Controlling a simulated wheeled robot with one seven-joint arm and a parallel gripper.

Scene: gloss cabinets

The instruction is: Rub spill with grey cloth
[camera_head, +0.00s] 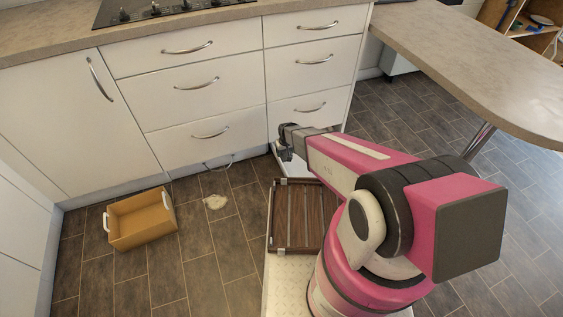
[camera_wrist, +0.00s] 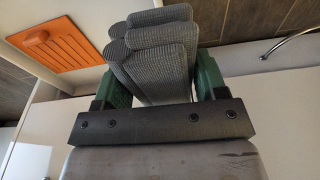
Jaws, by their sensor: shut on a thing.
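A pale, irregular spill (camera_head: 215,201) lies on the dark tiled floor in front of the drawers. My gripper (camera_head: 285,150) is at the front of the right-hand drawer stack, above and to the right of the spill. In the wrist view, my gripper (camera_wrist: 160,78) has its green fingers shut on the folded grey cloth (camera_wrist: 158,45). The cloth is bunched in several ribbed layers. It is apart from the spill. In the head view I cannot make out the cloth clearly.
A tan box (camera_head: 141,222) with white handles stands on the floor left of the spill. A brown slatted tray (camera_head: 301,243) is at my front. White drawers (camera_head: 203,88) line the back. An orange slotted item (camera_wrist: 46,46) lies in a pale drawer or tray. Floor around the spill is clear.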

